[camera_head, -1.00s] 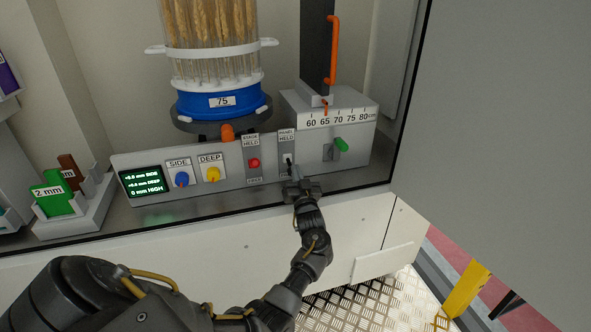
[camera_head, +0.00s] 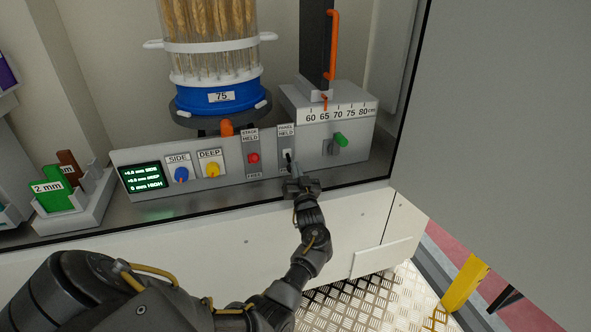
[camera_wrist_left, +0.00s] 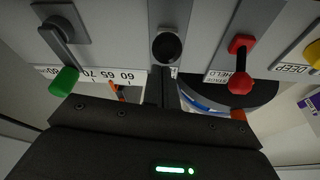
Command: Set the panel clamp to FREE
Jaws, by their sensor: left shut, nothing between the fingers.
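The panel clamp (camera_head: 287,154) is a small dark lever on a grey strip of the control box, with a HELD label above and FREE below. In the left wrist view, upside down, its strip shows a round black part (camera_wrist_left: 167,45); I cannot tell which way the lever points. My left gripper (camera_head: 294,172) is shut and empty, just in front of the strip's lower end and partly covering the FREE label. Its dark fingers also show in the left wrist view (camera_wrist_left: 161,88), in front of the strip. I cannot tell whether they touch the lever. My right gripper is out of view.
The red stack clamp (camera_head: 253,158) is just left of the panel clamp. A green-tipped lever (camera_head: 340,139) is to the right. Yellow (camera_head: 212,170) and blue (camera_head: 181,175) knobs and a green display (camera_head: 144,178) are further left. A blue-based wheat holder (camera_head: 220,98) stands behind.

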